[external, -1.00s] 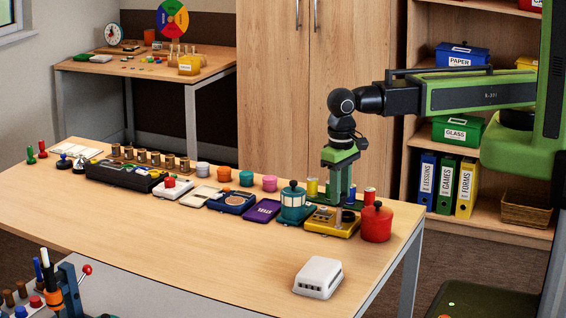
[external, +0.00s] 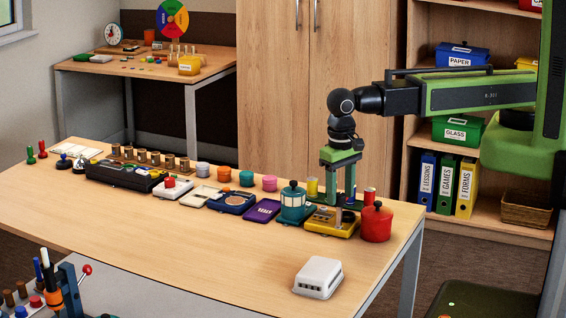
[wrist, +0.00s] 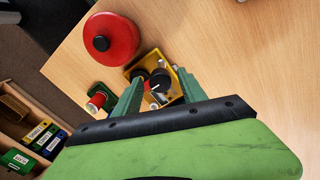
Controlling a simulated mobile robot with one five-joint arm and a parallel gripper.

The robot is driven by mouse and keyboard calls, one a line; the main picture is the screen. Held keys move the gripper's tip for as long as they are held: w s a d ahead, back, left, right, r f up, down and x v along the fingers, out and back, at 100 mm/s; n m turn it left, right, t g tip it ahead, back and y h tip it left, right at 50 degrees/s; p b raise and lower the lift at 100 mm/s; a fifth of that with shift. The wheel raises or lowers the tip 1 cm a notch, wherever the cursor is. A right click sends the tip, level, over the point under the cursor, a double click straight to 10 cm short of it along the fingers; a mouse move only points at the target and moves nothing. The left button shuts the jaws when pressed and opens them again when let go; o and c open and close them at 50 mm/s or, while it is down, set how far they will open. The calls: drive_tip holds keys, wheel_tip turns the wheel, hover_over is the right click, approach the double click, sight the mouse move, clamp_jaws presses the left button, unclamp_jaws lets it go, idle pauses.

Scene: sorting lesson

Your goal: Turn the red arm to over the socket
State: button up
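The yellow box (external: 325,228) stands near the right end of the table, with dark round parts on top. In the wrist view the yellow box (wrist: 181,80) shows two dark knobs; the nearer knob (wrist: 160,79) carries a small red and white mark. I cannot tell for sure whether this is the red arm, and I cannot make out a socket. My gripper (external: 341,203) points down over the box. In the wrist view my gripper (wrist: 160,78) has its fingers apart, one on each side of the nearer knob; contact is unclear.
A red lidded pot (external: 376,224) stands close on the right of the box, and a teal lantern-like pot (external: 293,205) on its left. A white block (external: 318,276) lies in front; the table's front is otherwise clear.

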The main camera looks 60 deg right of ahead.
sight(339, 195)
drive_tip(key=shift+r, duration=0.1)
wheel_tip(339, 195, up, 17)
drive_tip(key=p, duration=1.7)
drive_tip(key=shift+a, duration=0.2)
drive_tip(key=shift+r, duration=0.1)
